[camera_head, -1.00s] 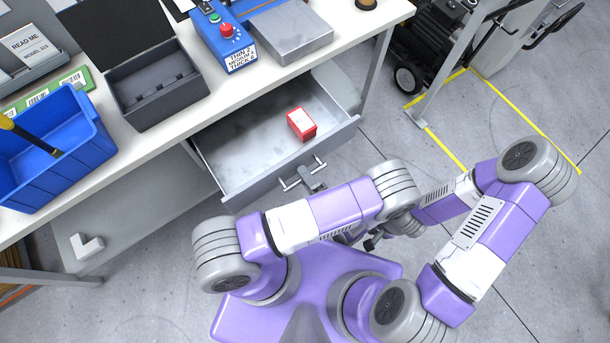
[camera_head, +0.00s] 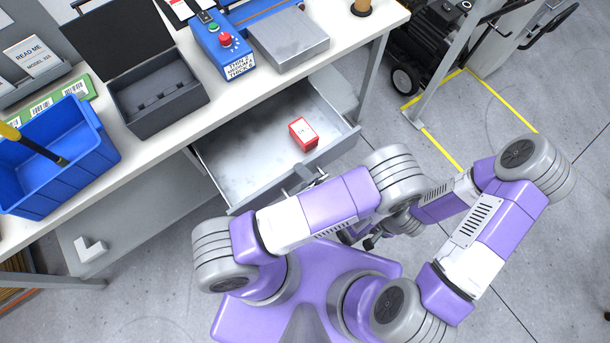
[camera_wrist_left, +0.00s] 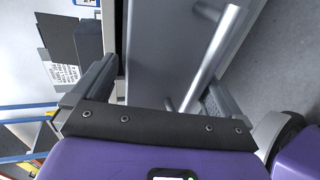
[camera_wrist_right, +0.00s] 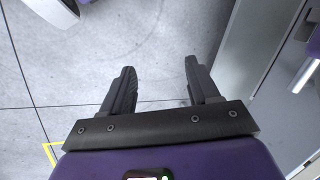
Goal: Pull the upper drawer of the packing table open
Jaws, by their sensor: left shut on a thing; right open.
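The upper drawer (camera_head: 240,180) of the packing table stands pulled well out, its inside visible in the head view. A small red box (camera_head: 303,134) lies in it near the front. The drawer's bar handle (camera_wrist_left: 222,45) runs between the wide-set fingers in the left wrist view, close to the right-hand finger. My left gripper (camera_head: 303,177) is at the middle of the drawer front and shut on the drawer; my forearm partly hides the grip. My right gripper (camera_wrist_right: 158,90) is open and empty over the floor in the right wrist view.
On the packing table (camera_head: 140,150) stand a blue bin (camera_head: 85,175), an open dark grey case (camera_head: 160,110), a blue control box (camera_head: 225,48) and a metal block (camera_head: 290,42). A table leg (camera_head: 373,75) and a wheeled machine (camera_head: 430,50) stand right of the drawer.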

